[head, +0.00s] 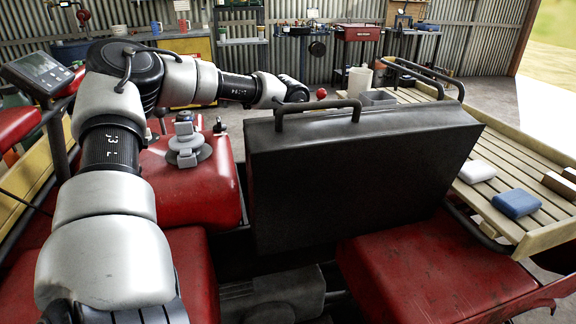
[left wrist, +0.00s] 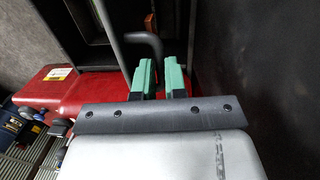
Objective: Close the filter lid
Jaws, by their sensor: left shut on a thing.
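A large black lid panel (head: 350,175) stands raised and leaning in the middle of the head view, between red bodywork. A dark bar handle (head: 330,104) runs along its top edge. I take this panel for the filter lid. My left arm reaches over to the handle's left end, where its gripper is mostly hidden. Part of the grip is hidden. My right gripper is not in view.
Red seat-like bodywork (head: 425,270) lies in front right. A slatted wooden rack (head: 515,175) at right bears a white block (head: 477,171) and a blue block (head: 516,203). A grey knobbed fitting (head: 188,150) stands on the red body at left. Workbenches line the back wall.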

